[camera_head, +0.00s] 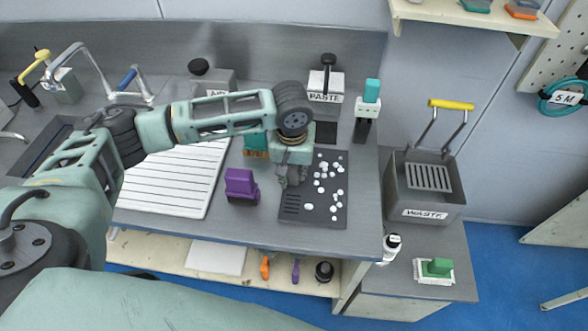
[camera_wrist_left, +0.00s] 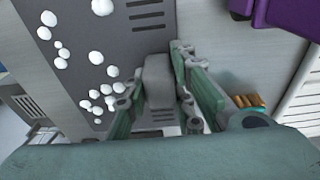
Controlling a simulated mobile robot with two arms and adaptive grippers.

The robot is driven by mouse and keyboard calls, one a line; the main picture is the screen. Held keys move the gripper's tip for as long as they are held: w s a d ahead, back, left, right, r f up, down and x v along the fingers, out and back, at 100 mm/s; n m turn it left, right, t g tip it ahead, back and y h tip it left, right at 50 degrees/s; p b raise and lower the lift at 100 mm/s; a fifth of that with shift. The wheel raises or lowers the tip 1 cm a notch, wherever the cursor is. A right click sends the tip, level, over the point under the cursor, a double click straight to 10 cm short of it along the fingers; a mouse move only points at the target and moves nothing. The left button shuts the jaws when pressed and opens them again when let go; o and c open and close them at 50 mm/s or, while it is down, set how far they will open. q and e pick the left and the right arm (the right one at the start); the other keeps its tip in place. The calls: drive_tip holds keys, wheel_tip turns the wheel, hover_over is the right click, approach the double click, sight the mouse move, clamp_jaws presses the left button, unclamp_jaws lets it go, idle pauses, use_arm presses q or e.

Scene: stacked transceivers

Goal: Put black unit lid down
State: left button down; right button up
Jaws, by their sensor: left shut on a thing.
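A flat dark panel, apparently the black unit lid (camera_head: 328,212), lies low over or on the steel bench, with vent slots and several white balls or pellets on it. It also fills much of the left wrist view (camera_wrist_left: 78,20). My left gripper (camera_head: 289,181) points down at the panel's left part. In the left wrist view its fingers (camera_wrist_left: 158,95) close around a grey upright block, apparently the lid's handle (camera_wrist_left: 158,75). I cannot tell whether the panel touches the bench. My right gripper is not in view.
A purple block (camera_head: 241,186) stands just left of the panel, and a teal unit (camera_head: 256,146) behind it. A white ribbed board (camera_head: 175,182) lies further left. The PASTE box (camera_head: 325,85) is behind. A WASTE bin (camera_head: 424,190) stands right, past the bench edge.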

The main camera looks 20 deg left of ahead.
use_arm(q)
drive_tip(key=c, duration=1.5)
unclamp_jaws()
